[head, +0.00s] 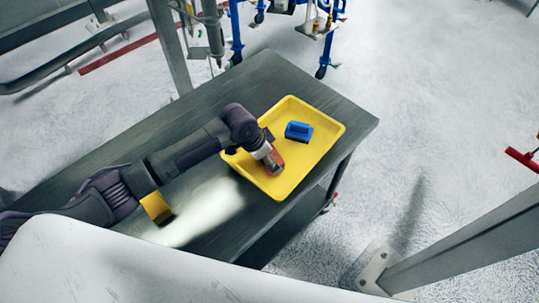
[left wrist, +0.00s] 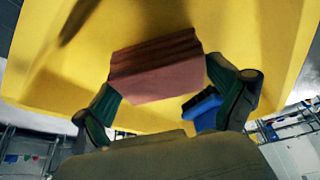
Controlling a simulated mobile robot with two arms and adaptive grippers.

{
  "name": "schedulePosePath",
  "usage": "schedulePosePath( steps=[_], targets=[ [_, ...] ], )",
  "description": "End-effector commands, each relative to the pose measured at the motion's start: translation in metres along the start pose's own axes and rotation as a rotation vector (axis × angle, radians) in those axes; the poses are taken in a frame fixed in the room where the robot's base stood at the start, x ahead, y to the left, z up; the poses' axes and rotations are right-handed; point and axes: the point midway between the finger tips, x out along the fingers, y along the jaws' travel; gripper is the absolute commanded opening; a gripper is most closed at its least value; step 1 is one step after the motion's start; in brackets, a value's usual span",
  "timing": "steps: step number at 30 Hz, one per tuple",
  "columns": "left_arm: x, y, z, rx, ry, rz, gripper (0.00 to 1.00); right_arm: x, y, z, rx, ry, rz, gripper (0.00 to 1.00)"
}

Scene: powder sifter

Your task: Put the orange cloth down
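The orange cloth looks like a reddish folded block in the left wrist view (left wrist: 158,72). It sits between the two fingertips of my left gripper (left wrist: 162,77), which press on its two ends. In the head view my left gripper (head: 270,158) is low over the left part of the yellow tray (head: 322,117), and a bit of the reddish cloth (head: 276,160) shows at its fingers. Whether the cloth touches the tray floor is hard to tell. My right gripper is not in view.
A blue brush-like block (head: 298,131) lies in the tray to the right of my gripper. The tray stands on a dark metal table (head: 262,78), near its right end. The table top behind the tray is clear. A grey metal post (head: 470,240) stands at the lower right.

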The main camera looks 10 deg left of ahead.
Motion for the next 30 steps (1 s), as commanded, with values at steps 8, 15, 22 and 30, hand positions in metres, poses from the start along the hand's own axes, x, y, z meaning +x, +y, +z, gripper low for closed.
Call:
schedulePosePath(
  steps=[8,15,22,30],
  targets=[
    [-0.001,0.000,0.000,0.000,0.000,0.000,1.00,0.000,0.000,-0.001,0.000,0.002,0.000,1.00],
    [-0.021,-0.001,-0.002,0.001,0.003,-0.001,1.00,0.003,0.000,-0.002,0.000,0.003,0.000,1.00],
    [-0.070,-0.001,-0.001,0.002,0.003,-0.004,1.00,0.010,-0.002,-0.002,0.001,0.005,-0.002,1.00],
    [-0.114,-0.001,-0.001,0.000,0.001,-0.001,1.00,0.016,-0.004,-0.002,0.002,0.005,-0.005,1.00]
  ],
)
